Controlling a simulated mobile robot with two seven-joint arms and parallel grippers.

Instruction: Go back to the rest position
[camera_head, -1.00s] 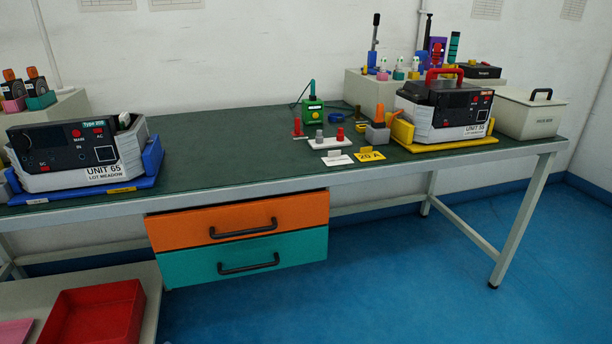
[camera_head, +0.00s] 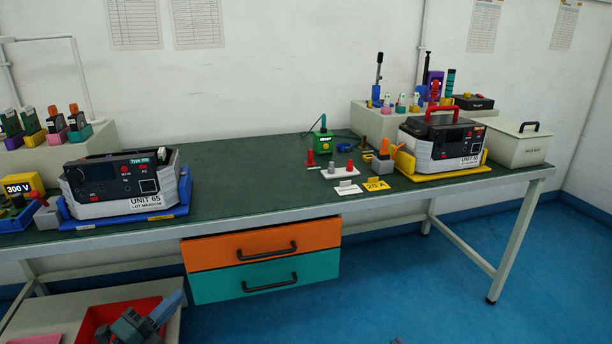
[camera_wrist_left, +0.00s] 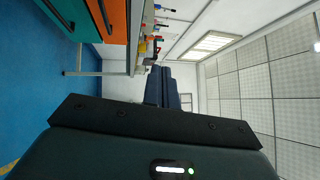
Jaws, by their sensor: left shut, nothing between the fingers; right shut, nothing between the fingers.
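In the left wrist view the fingers (camera_wrist_left: 162,82) lie side by side with no gap, pointing along the room, away from the bench objects. Only a small grey tip of my right gripper (camera_head: 396,341) shows at the bottom edge of the head view; it is shut, and the rest is out of frame.
The green-topped bench (camera_head: 250,185) carries the Unit 65 box (camera_head: 120,185) on a blue tray and another unit (camera_head: 440,145) on a yellow tray. Orange and teal drawers (camera_head: 265,262) are shut below. Blue floor to the right is clear.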

